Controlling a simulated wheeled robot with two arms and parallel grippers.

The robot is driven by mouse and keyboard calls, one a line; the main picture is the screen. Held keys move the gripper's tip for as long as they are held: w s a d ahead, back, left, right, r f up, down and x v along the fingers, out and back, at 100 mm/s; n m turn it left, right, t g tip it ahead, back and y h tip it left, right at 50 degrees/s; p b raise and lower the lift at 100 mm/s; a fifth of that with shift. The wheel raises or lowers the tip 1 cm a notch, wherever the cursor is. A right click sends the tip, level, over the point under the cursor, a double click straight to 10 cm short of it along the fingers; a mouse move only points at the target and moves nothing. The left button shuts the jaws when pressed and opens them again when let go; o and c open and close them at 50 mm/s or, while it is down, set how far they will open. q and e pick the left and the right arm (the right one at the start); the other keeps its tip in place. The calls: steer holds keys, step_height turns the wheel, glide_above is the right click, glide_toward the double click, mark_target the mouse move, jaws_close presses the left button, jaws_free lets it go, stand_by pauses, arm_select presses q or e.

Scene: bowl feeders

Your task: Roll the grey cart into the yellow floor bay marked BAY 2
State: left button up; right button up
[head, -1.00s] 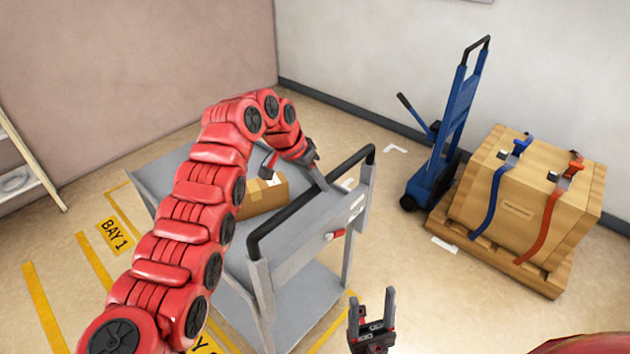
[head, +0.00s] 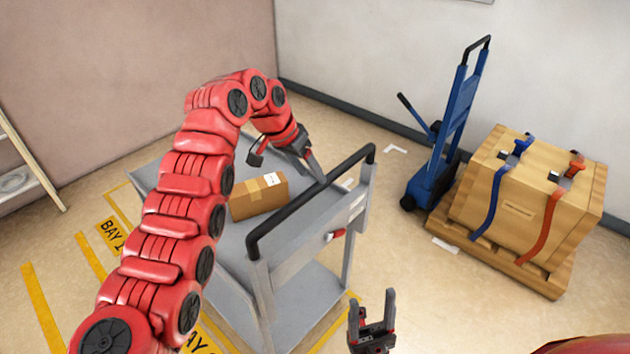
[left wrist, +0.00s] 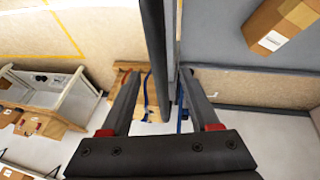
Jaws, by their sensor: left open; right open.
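The grey cart (head: 292,283) stands upright on the floor, its black push handle (head: 288,221) towards me. My left gripper (head: 312,168) is open at the far part of this handle. In the left wrist view the black handle bar (left wrist: 153,40) runs between the spread fingers of the left gripper (left wrist: 160,85); I cannot tell whether they touch it. My right gripper (head: 372,312) is open and empty, right of the cart. A partly covered floor label (head: 203,343), probably BAY 2, shows beside my left arm. Yellow lines (head: 333,326) show beside the cart; its wheels are hidden.
A cardboard box (head: 262,196) lies on the cart's top. A blue hand truck (head: 447,130) and a strapped wooden crate (head: 535,205) on a pallet stand at right. The BAY 1 label (head: 110,232) is left of my arm. Floor is open between the cart and pallet.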

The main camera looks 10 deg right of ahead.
arm_select(q)
steer(key=v, duration=1.3)
steer(key=shift+r+p, duration=0.3)
steer(key=shift+p, duration=0.05)
